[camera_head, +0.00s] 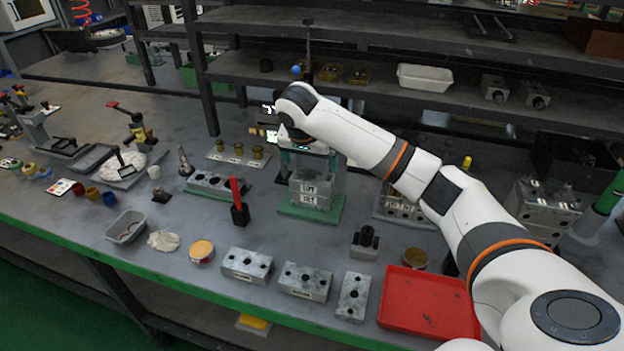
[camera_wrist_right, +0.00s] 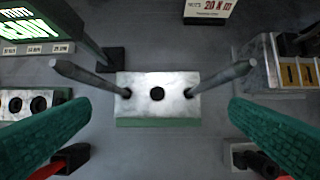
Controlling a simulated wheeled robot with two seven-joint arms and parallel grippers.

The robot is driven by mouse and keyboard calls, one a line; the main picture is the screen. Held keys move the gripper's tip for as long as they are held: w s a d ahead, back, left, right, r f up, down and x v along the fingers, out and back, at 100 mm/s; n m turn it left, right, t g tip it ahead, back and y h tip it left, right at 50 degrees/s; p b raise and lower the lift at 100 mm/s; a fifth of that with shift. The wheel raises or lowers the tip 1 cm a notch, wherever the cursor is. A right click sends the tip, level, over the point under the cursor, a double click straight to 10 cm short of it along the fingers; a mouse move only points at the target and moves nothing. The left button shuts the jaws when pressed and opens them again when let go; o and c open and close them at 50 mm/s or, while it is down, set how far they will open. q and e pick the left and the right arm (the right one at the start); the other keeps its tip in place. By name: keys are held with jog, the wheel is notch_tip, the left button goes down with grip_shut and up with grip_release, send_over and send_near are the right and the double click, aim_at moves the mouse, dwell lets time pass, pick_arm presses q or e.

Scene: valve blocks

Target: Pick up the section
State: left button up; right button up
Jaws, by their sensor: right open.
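A stack of grey metal block sections (camera_head: 310,190) with white labels stands on a green base (camera_head: 311,211) mid-bench in the head view. The right wrist view shows the top face of a block (camera_wrist_right: 157,97), with a dark centre hole and two rods rising near its ends. My right gripper (camera_head: 308,162) is over the stack, pointing down. In the wrist view, the right gripper's (camera_wrist_right: 160,112) green-padded fingers are spread to either side of the block, with gaps; nothing is held. Contact and exact height cannot be told. My left gripper is out of view.
Separate metal blocks (camera_head: 247,265) lie along the front, beside a red tray (camera_head: 430,302). A red-handled tool (camera_head: 239,205) stands left of the stack. A long holed block (camera_head: 216,186) lies farther left. The shelf (camera_head: 370,82) runs behind my right arm.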

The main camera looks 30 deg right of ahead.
aim_at(312, 177)
jog(key=shift+x, duration=0.8)
jog(key=x, duration=0.4)
jog(key=shift+a+f+p, duration=0.2)
jog(key=shift+f+p, duration=0.1)
jog(key=shift+p, duration=0.05)
jog(key=shift+w+d+f, duration=0.1)
jog(key=shift+w+f, duration=0.05)
jog(key=shift+f, duration=0.25)
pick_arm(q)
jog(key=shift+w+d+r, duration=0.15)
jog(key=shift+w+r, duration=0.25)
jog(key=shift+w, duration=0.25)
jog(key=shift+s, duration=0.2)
pick_arm(e)
jog(key=shift+r, duration=0.1)
jog(key=c, duration=0.9)
